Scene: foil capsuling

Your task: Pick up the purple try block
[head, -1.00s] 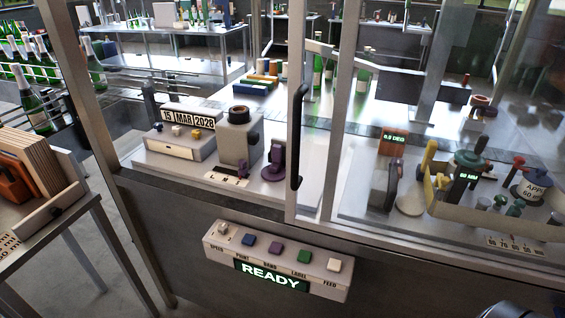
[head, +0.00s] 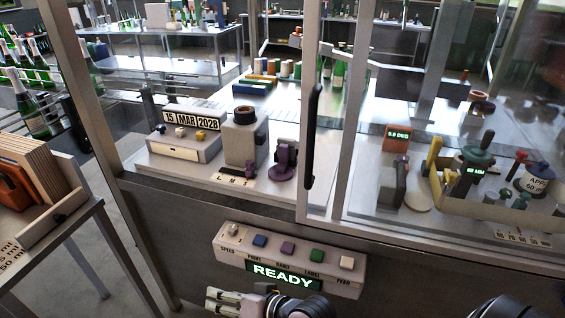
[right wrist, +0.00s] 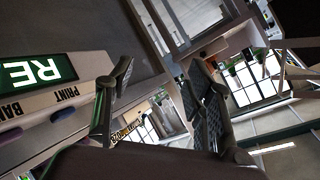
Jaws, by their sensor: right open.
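A purple piece (head: 284,158) stands upright on a round purple base on the white worktop behind the glass frame, right of a grey box-shaped device. My right gripper (head: 211,301) is low in the head view, in front of the control panel and outside the frame, well apart from the purple piece. In the right wrist view its two fingers (right wrist: 160,78) are spread with nothing between them. My left gripper is not in view.
A control panel (head: 290,260) reading READY, with coloured buttons including a purple one, juts from the front wall. A door post with a black handle (head: 313,135) stands right of the purple piece. A date-stamp unit (head: 185,140) is to its left. A wooden rack (head: 28,190) stands far left.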

